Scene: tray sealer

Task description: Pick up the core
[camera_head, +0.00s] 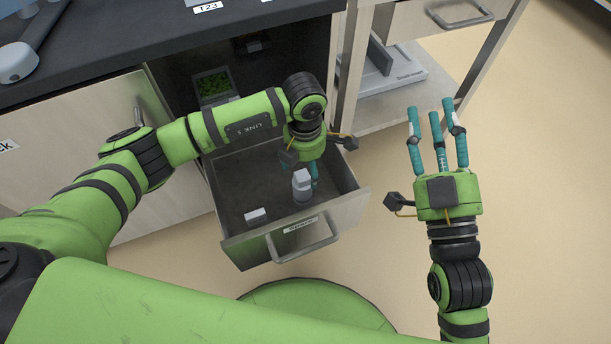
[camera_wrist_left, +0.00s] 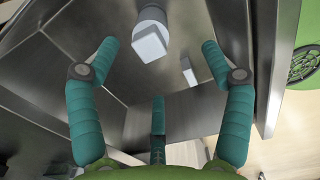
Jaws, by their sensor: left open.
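A pale piece with a white block-like top and a grey rounded body (camera_head: 302,187) stands in the open drawer (camera_head: 233,192); it may be the core, but I cannot be sure. It also shows in the left wrist view (camera_wrist_left: 150,42), near and beyond the fingertips. A smaller white block (camera_head: 256,216) lies near the drawer front, and it shows in the wrist view (camera_wrist_left: 189,72). My left gripper (camera_head: 305,172) points down into the drawer, open and empty, its fingers partly hidden by the wrist. My right gripper (camera_head: 437,118) is open and empty above the floor, right of the drawer.
The drawer's metal front with its handle (camera_head: 303,243) and side walls surround the pieces. A dark worktop (camera_head: 150,45) lies above it. A container with green contents (camera_head: 213,86) sits in the cabinet behind. A shelf unit (camera_head: 420,80) stands right. Floor at right is clear.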

